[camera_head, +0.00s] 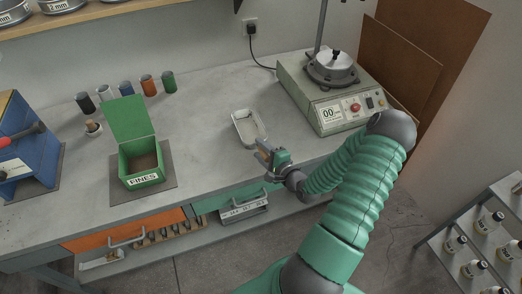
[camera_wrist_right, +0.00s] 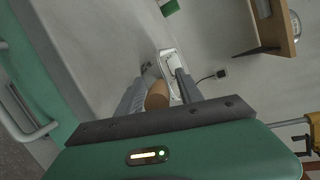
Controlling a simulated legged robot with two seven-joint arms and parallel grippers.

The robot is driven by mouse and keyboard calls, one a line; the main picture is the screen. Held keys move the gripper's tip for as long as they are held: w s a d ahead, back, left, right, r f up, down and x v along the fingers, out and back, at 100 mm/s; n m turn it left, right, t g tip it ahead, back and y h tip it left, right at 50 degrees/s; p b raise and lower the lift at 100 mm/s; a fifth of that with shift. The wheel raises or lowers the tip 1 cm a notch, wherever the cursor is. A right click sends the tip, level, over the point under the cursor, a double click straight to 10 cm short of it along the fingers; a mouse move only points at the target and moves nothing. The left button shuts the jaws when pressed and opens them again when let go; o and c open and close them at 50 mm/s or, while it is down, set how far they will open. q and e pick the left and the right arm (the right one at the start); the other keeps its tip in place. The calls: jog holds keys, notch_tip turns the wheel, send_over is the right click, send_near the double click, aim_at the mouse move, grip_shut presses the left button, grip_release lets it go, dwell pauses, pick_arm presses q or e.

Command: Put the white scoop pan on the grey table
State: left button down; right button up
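The white scoop pan (camera_head: 248,127) appears to rest on the grey table (camera_head: 212,118), near its front edge. In the right wrist view the pan (camera_wrist_right: 170,62) lies just beyond the fingers. A brown round handle (camera_wrist_right: 157,97) sits between the two fingers and lines up with the pan. My right gripper (camera_head: 268,155) reaches around this handle at the pan's near end. In the right wrist view the right gripper (camera_wrist_right: 160,88) appears open, with a gap between handle and right finger. Contact with the left finger is unclear. My left gripper is not in view.
A green FINES box (camera_head: 141,164) stands on a dark mat to the left, with several coloured jars behind it. A sieve shaker (camera_head: 335,90) stands at the right rear. A blue unit (camera_head: 22,140) is at far left. The bench between box and pan is clear.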

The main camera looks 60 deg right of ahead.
jog(key=v, duration=1.2)
jog(key=shift+p, duration=0.45)
jog(key=shift+d, duration=0.1)
dwell(0.5)
